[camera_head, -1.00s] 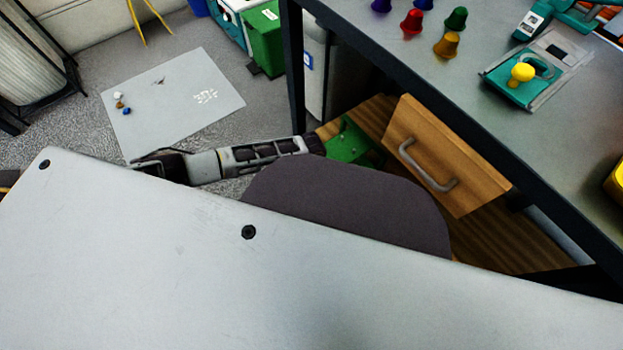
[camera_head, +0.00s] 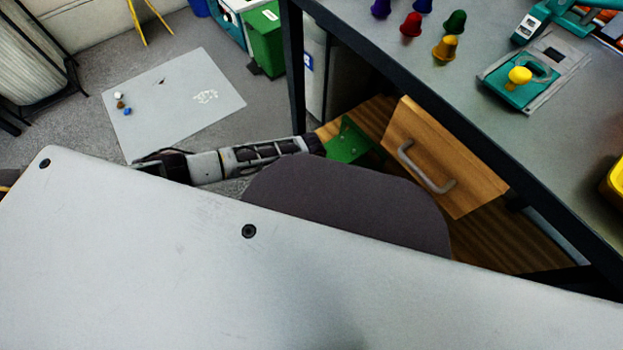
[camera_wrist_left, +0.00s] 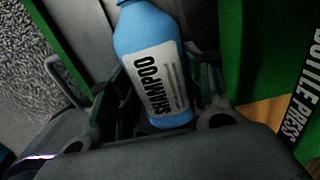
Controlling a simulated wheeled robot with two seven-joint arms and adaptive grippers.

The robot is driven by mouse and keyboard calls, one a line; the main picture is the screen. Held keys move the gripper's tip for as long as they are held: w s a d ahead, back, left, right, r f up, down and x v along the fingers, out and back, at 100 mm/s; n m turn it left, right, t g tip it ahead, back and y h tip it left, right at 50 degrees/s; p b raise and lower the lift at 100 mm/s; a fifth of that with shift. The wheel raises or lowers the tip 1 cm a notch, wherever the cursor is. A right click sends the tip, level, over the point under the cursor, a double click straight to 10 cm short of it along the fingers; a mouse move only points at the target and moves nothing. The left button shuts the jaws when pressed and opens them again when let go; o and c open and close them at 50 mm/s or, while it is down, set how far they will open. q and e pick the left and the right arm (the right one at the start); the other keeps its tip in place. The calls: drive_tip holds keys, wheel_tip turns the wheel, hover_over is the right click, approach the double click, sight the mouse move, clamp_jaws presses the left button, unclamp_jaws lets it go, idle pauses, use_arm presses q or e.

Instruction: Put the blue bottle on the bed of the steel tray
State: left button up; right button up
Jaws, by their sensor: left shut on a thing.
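The blue bottle (camera_wrist_left: 155,60), with a white SHAMPOO label, is in the left wrist view. It sits between the fingers of my left gripper (camera_wrist_left: 165,95), which is shut on it. The bottle's top is cut off by the frame edge. In the head view my left arm comes in from the left, below the worktop; its fingers and the bottle cannot be made out there. I cannot identify the steel tray with certainty in either view. My right gripper is not in view.
A green frame (camera_wrist_left: 255,45) with a panel marked BOTTLE PRESS (camera_wrist_left: 300,95) is close beside the bottle. In the head view, a green part (camera_head: 347,142) and a wooden drawer front (camera_head: 445,160) with a handle are near my arm, under the grey worktop (camera_head: 560,130).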

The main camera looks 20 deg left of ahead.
use_arm(q)
drive_tip(key=shift+p, duration=0.3)
idle(0.5)
drive_tip(key=o, duration=0.8)
